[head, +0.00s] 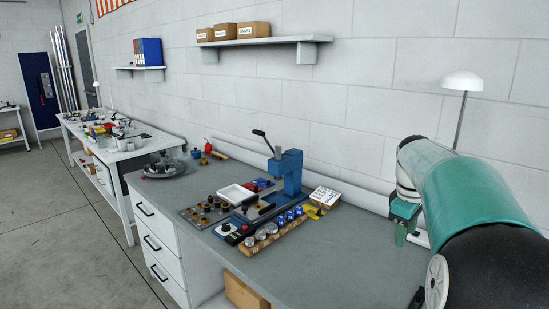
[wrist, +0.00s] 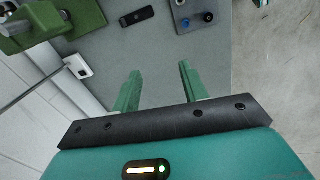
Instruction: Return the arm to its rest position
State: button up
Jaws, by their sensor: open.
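My arm, teal and white with a black joint, fills the right side of the head view. My gripper (head: 402,230) hangs at its far end, over the right part of the grey bench (head: 330,257), partly hidden by the arm. In the wrist view my gripper (wrist: 159,80) shows two green fingers spread apart with nothing between them. Bare grey bench top (wrist: 150,60) lies beyond the fingertips.
A blue lever press (head: 288,172) stands mid-bench, with a white tray (head: 235,194) and a wooden block of round parts (head: 262,240) near it. A white lamp (head: 462,82) rises behind my arm. The wrist view shows a green machine (wrist: 45,22) and a small black object (wrist: 136,17).

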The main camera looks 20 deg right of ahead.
jog(key=s+a+r+m+t, duration=0.1)
jog(key=a, duration=0.9)
jog(key=s+a+r+m+t, duration=0.1)
jog(key=s+a, duration=0.1)
jog(key=a, duration=0.9)
jog(key=s+a+f+m+t+y, duration=0.1)
jog(key=s+a+f, duration=0.2)
jog(key=s+a, duration=0.2)
jog(key=s+a+f+m+t, duration=0.1)
jog(key=s+a+f+t, duration=0.1)
jog(key=s+a, duration=0.3)
jog(key=a+f, duration=0.1)
jog(key=a, duration=0.3)
jog(key=shift+f+y, duration=0.3)
jog(key=shift+y, duration=0.1)
jog(key=shift+a, duration=0.1)
jog(key=shift+c, duration=0.8)
jog(key=shift+d, duration=0.2)
